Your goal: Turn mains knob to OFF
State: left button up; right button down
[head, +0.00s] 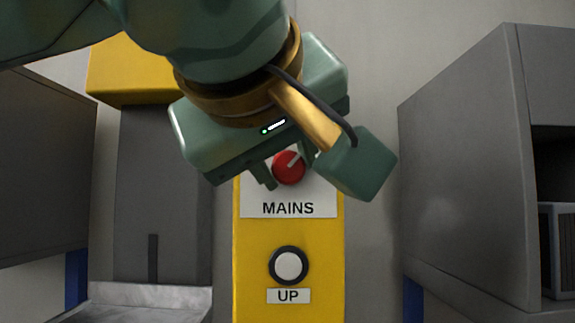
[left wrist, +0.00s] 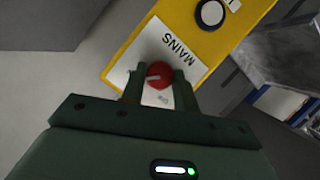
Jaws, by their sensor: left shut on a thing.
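The red mains knob (head: 288,167) sits on a white plate marked MAINS (head: 287,208) on a yellow panel (head: 247,290). A pale pointer line on the knob slants up to the right in the head view. In the left wrist view the knob (left wrist: 160,75) lies between the two fingers. My left gripper (head: 286,170) is shut on the knob, with a finger on either side of it. The upper part of the plate is hidden behind my gripper in the head view, so any position marks there do not show. My right gripper is not in view.
A white push button (head: 289,265) with a dark ring sits below the knob, above an UP label (head: 288,296). A grey cabinet (head: 460,150) stands at the right. A grey column with a yellow top (head: 125,75) stands at the left.

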pick_arm(q)
jog(key=n+h+b, duration=0.1)
jog(key=n+b, duration=0.1)
jog(key=b, duration=0.2)
jog(key=f+n+t+h+b, duration=0.1)
jog(key=n+h+b, duration=0.1)
jog(key=b, duration=0.3)
jog(key=shift+w+a+n+t, duration=0.1)
jog(key=shift+a+n+t, duration=0.15)
jog(key=shift+n, duration=0.55)
jog(key=n+t+b, duration=0.1)
jog(key=n+b, duration=0.2)
jog(key=b, duration=0.2)
jog(key=n+t+h+b, duration=0.1)
jog(key=n+b, duration=0.3)
jog(key=b, duration=0.1)
jog(key=shift+d+f+t+h, duration=0.1)
jog(key=shift+f+t+h, duration=0.1)
jog(key=shift+t+h, duration=0.1)
jog(key=shift+r+n+t+b, duration=0.15)
jog(key=shift+n+t+b, duration=0.3)
jog(key=shift+n+b, duration=0.65)
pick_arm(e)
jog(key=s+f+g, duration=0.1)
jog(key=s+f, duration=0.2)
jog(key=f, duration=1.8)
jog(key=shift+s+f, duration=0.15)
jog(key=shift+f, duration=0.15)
pick_arm(q)
jog(key=o, duration=1)
